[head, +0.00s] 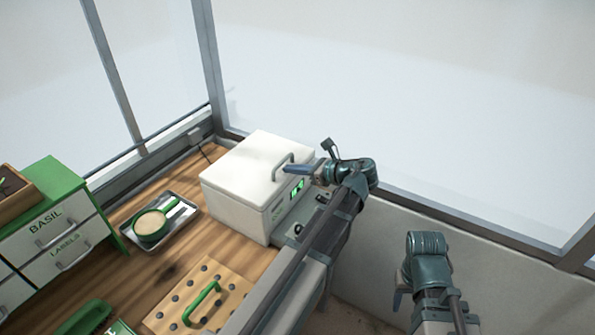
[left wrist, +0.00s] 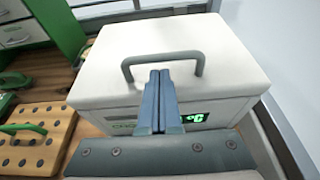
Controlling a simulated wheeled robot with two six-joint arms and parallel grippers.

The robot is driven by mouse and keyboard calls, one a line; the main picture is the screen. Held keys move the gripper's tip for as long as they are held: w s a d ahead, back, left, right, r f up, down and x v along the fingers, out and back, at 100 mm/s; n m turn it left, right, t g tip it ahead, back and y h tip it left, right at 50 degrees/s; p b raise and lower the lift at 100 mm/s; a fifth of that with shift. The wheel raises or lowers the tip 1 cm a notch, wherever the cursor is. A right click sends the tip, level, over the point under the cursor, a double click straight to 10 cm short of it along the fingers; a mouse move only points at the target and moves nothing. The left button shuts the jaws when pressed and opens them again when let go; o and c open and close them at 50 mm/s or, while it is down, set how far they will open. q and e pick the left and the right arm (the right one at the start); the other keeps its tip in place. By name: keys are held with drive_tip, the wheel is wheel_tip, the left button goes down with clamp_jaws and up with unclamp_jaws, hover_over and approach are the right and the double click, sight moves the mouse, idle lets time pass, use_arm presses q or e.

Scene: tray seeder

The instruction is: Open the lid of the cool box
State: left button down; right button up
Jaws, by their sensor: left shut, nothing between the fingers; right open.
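The white cool box (head: 236,212) stands at the back right of the wooden bench. Its lid (head: 251,163) is down, with a grey arched handle (head: 283,165) near the right side and a green lit display (head: 297,188) on the front. My left gripper (head: 288,169) is shut and empty, its fingertips close to the handle. In the left wrist view the shut fingers (left wrist: 159,76) overlap the middle of the handle (left wrist: 127,66); I cannot tell whether they touch it. My right gripper (head: 398,298) is at the lower right, away from the box, its fingers partly hidden.
A metal tray (head: 190,208) with a green sieve (head: 150,225) lies left of the box. A wooden dibber board (head: 232,283) with a green handle lies in front. Green and white drawers (head: 62,240) stand at the left. Window frames (head: 209,65) and a wall close the back and right.

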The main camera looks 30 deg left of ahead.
use_arm(q)
drive_tip(key=a+r+h+p, duration=0.1)
drive_tip(key=r+p, duration=0.2)
drive_tip(key=p, duration=0.2)
drive_tip(key=a+r+h+p, duration=0.1)
drive_tip(key=r+p, duration=0.2)
drive_tip(key=p, duration=0.3)
drive_tip(key=a+r+h+p, duration=0.2)
drive_tip(key=r+p, duration=0.2)
drive_tip(key=p, duration=0.2)
drive_tip(key=shift+w+g, duration=0.15)
drive_tip(key=shift+g, duration=0.15)
drive_tip(key=w+a+r+p, duration=0.1)
drive_tip(key=a+r+p, duration=0.3)
drive_tip(key=a, duration=0.8)
drive_tip(key=w+a+r+p, duration=0.1)
drive_tip(key=a+r+p, duration=0.4)
drive_tip(key=a, duration=0.7)
drive_tip(key=shift+a+r+h+p, duration=0.15)
drive_tip(key=shift+a+h+p, duration=0.2)
drive_tip(key=shift+p, duration=0.2)
